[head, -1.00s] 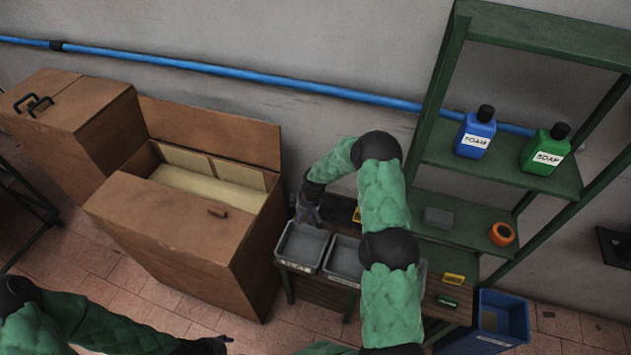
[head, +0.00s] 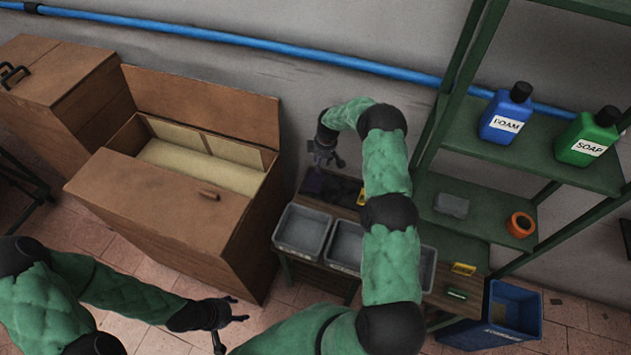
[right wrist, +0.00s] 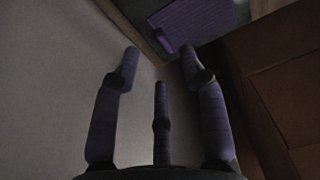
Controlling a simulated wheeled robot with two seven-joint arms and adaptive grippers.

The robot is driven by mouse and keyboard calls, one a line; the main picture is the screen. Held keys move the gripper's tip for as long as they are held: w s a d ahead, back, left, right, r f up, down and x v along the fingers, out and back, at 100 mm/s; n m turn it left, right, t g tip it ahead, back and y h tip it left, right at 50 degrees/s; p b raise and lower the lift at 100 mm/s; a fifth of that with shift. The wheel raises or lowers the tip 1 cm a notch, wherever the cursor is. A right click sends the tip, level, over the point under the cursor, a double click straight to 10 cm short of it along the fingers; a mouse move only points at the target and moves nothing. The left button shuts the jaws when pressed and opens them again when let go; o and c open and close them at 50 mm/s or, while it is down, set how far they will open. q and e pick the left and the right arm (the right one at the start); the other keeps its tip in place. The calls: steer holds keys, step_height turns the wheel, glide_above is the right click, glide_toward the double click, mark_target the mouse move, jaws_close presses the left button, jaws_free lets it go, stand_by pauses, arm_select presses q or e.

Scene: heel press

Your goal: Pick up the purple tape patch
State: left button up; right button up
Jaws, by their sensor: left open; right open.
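The purple tape patch (right wrist: 200,20) shows at the top of the right wrist view, flat on a dark surface, with a small tab at its lower left. In the head view a dark purple area (head: 317,182) lies at the back left of the wooden bench, below my right gripper. My right gripper (head: 327,155) is open and empty, above and apart from the patch. Its fingers (right wrist: 160,75) are spread in the right wrist view. My left gripper (head: 230,318) is open and empty at the lower middle, away from the bench.
Grey bins (head: 302,231) stand along the bench front. A wooden chest (head: 165,205) with an open top stands left of the bench. A green shelf (head: 545,160) holds a blue foam bottle (head: 506,115) and a green soap bottle (head: 588,137). A blue crate (head: 515,312) stands at right.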

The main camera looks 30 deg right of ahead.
mark_target(315, 181)
steer(key=f+b, duration=0.1)
steer(key=f, duration=0.2)
steer(key=f+b, duration=0.1)
steer(key=f, duration=0.1)
steer(key=shift+w+a+b, duration=0.2)
steer(key=shift+a+b, duration=0.1)
steer(key=shift+r, duration=0.1)
jaws_close()
